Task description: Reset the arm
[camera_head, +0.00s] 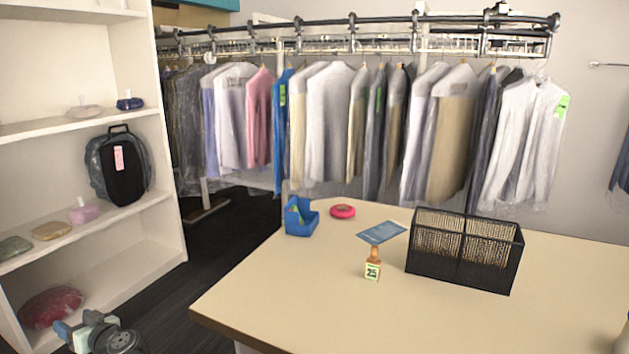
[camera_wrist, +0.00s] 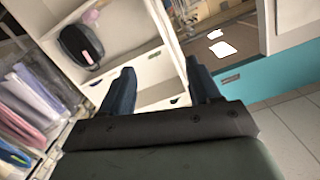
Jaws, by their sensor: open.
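My gripper (camera_wrist: 162,88) shows in the wrist view with its two dark blue fingers spread apart and nothing between them. It faces the white shelf unit (camera_wrist: 145,58), apart from it. In the head view my gripper (camera_head: 75,328) is low at the left, in front of the shelf unit (camera_head: 165,130) and left of the table. The fingertips are small there.
The table (camera_head: 290,290) bears a black mesh basket (camera_head: 463,250), a blue holder (camera_head: 300,217), a pink round item (camera_head: 342,211), a card (camera_head: 382,232) and a stamp-like item (camera_head: 373,265). Bagged garments hang on the rail (camera_head: 350,25) behind. A black bag (camera_head: 122,170) stands on the shelf.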

